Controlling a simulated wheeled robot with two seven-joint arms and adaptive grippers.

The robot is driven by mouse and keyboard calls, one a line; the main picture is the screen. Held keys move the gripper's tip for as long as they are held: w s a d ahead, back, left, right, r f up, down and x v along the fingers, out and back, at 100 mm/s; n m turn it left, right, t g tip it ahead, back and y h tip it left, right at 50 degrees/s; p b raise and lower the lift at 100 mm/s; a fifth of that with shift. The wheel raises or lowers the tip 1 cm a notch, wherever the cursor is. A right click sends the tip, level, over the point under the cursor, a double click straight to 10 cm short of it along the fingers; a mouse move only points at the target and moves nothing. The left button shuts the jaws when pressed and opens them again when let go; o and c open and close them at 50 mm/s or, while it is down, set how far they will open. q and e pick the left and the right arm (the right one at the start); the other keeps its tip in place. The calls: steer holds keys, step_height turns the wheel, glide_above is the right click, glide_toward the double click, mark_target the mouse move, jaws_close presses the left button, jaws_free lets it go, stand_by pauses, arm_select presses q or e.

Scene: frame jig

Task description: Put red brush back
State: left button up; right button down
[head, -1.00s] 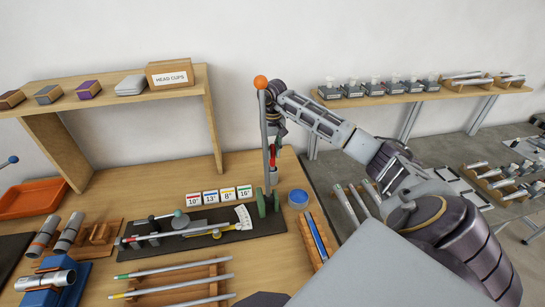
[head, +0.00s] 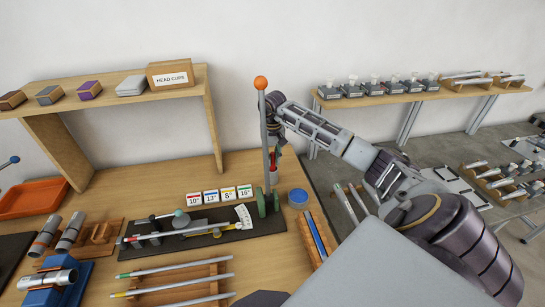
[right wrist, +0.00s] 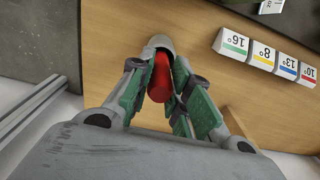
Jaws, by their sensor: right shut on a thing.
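My right gripper (right wrist: 158,95) is shut on the red brush (right wrist: 160,78), with a green-padded finger on each side of it. A rounded grey piece shows at the brush's far end; I cannot tell whether it is part of the brush. In the head view the brush (head: 273,161) is a small red patch above the table's back right. There my right gripper (head: 275,150) is partly hidden behind an upright grey lever with an orange ball (head: 261,82). My left gripper is not in view.
A wooden shelf (head: 120,92) stands at the back left. Bare tabletop lies behind the cards.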

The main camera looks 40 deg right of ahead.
steer(key=shift+f, duration=0.15)
steer(key=c, duration=1.3)
jaws_free()
steer(key=shift+r, duration=0.35)
steer(key=shift+r+b, duration=0.6)
steer(key=shift+r, duration=1.7)
steer(key=shift+r+b, duration=0.5)
steer(key=shift+r, duration=3.05)
